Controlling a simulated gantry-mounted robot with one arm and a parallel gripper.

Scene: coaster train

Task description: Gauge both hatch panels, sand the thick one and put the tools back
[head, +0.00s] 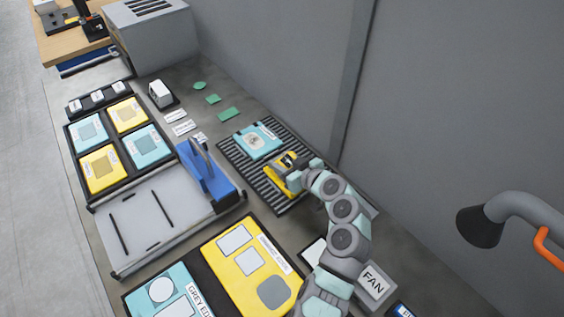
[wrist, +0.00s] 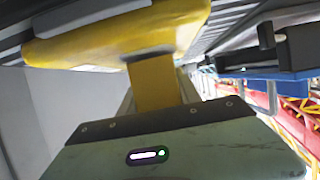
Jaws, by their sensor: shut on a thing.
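My gripper (head: 290,163) is over the dark slatted bed and shut on the upright yellow neck of a yellow piece (head: 274,178). In the wrist view this yellow piece (wrist: 105,45) has a wide rounded body with a grey part along its edge. I cannot tell whether it is a panel or a tool, or whether it touches the slats. A teal panel (head: 246,142) with a pale round mark lies on the slatted bed just behind it. A blue tool (head: 207,181) with a grey handle stands at the right edge of a pale tray.
A black rack (head: 68,133) holds teal and yellow panels. The pale tray (head: 140,218) has dark bars. Yellow (head: 236,284) and teal boards lie in front. A FAN box (head: 373,281) is near my arm. A lamp (head: 482,226) hangs at right. Green pieces (head: 229,114) lie behind.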

